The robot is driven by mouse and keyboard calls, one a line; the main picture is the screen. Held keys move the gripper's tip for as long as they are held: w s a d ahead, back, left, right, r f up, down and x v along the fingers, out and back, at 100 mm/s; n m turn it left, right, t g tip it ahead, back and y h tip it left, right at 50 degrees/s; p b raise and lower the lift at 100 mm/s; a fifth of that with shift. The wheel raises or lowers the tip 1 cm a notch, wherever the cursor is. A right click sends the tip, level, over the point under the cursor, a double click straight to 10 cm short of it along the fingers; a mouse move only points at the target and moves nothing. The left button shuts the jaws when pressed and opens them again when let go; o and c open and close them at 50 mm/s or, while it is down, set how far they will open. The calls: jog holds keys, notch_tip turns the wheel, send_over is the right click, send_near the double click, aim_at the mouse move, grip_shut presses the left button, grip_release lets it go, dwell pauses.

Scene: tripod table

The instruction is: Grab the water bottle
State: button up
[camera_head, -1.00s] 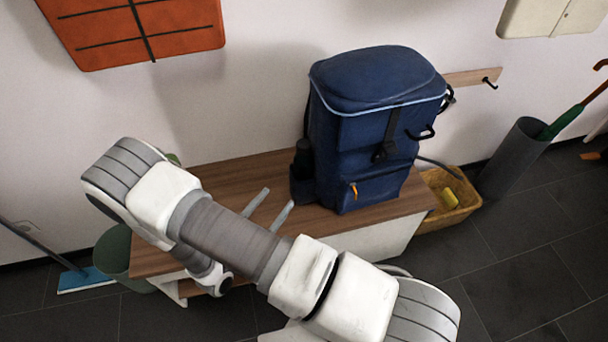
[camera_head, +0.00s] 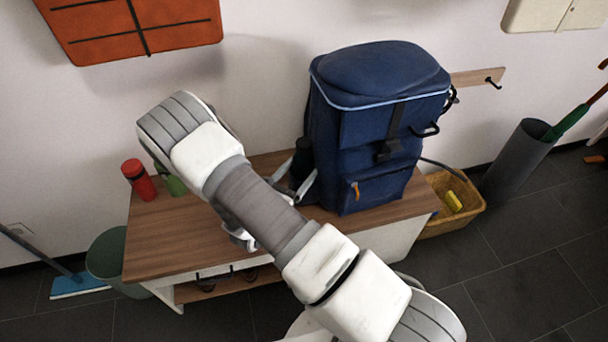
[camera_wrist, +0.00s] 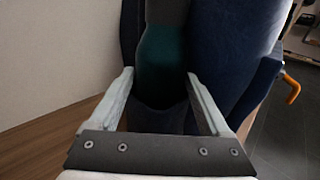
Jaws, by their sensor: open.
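A dark teal bottle (camera_wrist: 165,62) stands upright in the side pocket of the blue backpack (camera_head: 375,130). In the head view, its dark upper part (camera_head: 303,152) shows at the backpack's left side. My gripper (camera_wrist: 160,80) is open. In the wrist view its two fingers are on either side of the bottle's lower part and the pocket. I cannot tell whether they touch it. In the head view the fingertips (camera_head: 296,184) are at the pocket, partly hidden by my arm. A red bottle (camera_head: 139,181) stands at the bench's left end.
The backpack stands on a wooden bench (camera_head: 170,235). A green object (camera_head: 174,185) is beside the red bottle, partly hidden by my arm. A yellow basket (camera_head: 468,208) and a grey umbrella stand (camera_head: 515,160) are right of the bench. A green bin (camera_head: 106,255) is at left.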

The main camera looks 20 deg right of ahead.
jog(key=shift+c, duration=0.2)
grip_shut()
jog(key=shift+r, duration=0.1)
